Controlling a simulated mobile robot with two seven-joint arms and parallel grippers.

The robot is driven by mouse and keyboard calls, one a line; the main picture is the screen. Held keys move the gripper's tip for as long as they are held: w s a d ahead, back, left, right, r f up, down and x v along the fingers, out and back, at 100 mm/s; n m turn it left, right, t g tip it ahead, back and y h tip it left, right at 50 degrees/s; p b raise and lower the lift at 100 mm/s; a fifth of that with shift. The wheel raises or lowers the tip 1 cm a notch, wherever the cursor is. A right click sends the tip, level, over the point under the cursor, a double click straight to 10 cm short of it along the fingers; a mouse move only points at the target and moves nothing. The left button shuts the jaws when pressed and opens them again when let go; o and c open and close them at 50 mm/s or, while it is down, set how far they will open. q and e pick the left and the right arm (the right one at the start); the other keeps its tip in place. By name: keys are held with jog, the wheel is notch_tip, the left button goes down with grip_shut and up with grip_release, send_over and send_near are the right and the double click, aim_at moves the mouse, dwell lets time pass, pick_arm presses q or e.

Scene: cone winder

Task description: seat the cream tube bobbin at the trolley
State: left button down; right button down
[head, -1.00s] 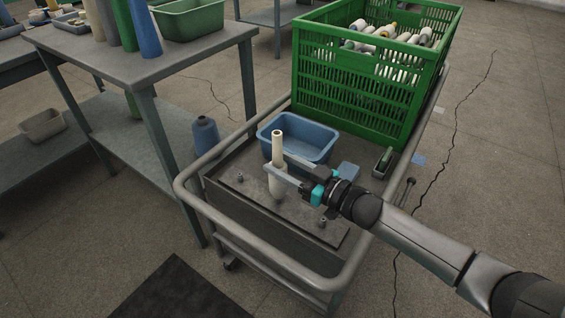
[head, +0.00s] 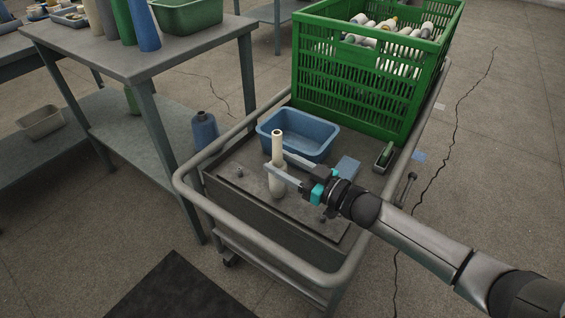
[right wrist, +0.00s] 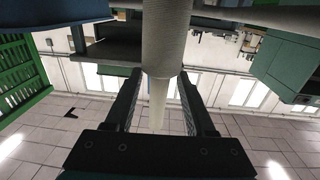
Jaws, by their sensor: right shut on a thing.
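The cream tube bobbin (head: 278,180) stands upright over the grey top board of the trolley (head: 225,192), between two small pegs (head: 240,173) (head: 323,218). My right gripper (head: 278,162) is shut on its upper middle, coming in from the right. The bobbin's lower end appears at or just above the board; I cannot tell whether it sits over a peg. In the right wrist view the bobbin (right wrist: 165,50) runs between the two fingers (right wrist: 160,100). My left gripper is not in view.
A blue bin (head: 298,125) stands just behind the bobbin, with a green crate (head: 365,85) of bobbins behind it. A small blue block (head: 347,168) lies near my gripper. The trolley's rail (head: 215,215) rings the board. A workbench (head: 150,65) stands at the left.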

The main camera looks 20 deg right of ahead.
aim_at(281, 138)
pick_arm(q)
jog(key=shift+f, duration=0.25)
pick_arm(e)
jog(key=shift+f, duration=0.5)
jog(key=shift+c, duration=0.8)
grip_release()
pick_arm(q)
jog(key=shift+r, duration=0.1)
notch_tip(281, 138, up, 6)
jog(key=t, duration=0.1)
pick_arm(e)
jog(key=shift+r, duration=0.15)
notch_tip(281, 138, up, 8)
jog(key=p, duration=0.4)
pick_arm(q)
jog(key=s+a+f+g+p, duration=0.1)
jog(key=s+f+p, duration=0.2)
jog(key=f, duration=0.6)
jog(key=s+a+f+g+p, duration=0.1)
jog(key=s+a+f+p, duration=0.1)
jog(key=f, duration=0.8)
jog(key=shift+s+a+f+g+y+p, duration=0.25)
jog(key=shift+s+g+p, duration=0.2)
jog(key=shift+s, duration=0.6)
pick_arm(e)
notch_tip(281, 138, up, 12)
